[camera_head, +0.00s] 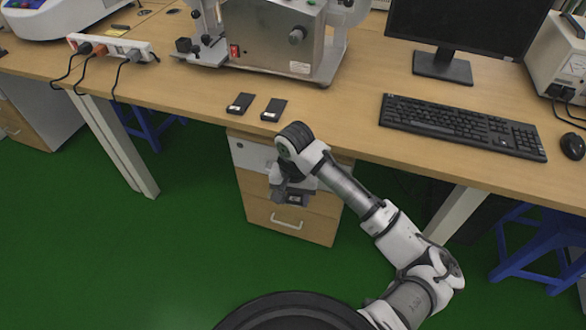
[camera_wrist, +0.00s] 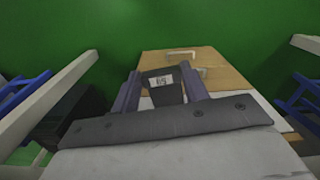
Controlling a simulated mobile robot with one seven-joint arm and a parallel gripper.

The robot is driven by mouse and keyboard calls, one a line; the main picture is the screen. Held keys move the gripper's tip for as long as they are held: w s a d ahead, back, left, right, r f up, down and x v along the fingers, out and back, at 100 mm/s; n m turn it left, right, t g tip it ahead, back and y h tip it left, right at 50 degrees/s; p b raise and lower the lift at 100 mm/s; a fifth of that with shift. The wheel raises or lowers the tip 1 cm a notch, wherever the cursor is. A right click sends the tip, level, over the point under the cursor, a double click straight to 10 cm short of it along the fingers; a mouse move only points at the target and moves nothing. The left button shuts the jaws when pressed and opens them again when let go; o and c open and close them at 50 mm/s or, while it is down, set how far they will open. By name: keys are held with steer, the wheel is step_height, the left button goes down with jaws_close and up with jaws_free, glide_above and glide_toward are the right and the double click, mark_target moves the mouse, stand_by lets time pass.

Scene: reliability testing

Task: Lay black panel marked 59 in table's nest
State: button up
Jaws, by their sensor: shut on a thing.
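My gripper (camera_wrist: 163,80) is shut on a small black panel (camera_wrist: 168,98). The panel sits between the two fingers in the wrist view, with a white label whose digits are small and appear upside down, consistent with 59. In the head view my gripper (camera_head: 291,197) hangs in front of the drawer cabinet, below the table's front edge, and part of the dark panel (camera_head: 297,199) shows at it. The wooden table (camera_head: 340,122) lies behind and above. Two similar black panels, a left one (camera_head: 240,103) and a right one (camera_head: 274,109), lie on it. I cannot make out a nest.
A metal machine (camera_head: 270,45) stands behind the two panels. A keyboard (camera_head: 460,126), a mouse (camera_head: 572,146) and a monitor (camera_head: 465,25) are at the right. A power strip (camera_head: 110,46) is at the left. The drawer cabinet (camera_head: 300,222) stands under the table. Bare tabletop lies left of the panels.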

step_height(320, 180, down, 16)
steer(key=w+n, duration=0.1)
steer(key=n, duration=0.1)
steer(key=shift+w, duration=0.15)
steer(key=shift+r, duration=0.1)
steer(key=shift+d, duration=0.15)
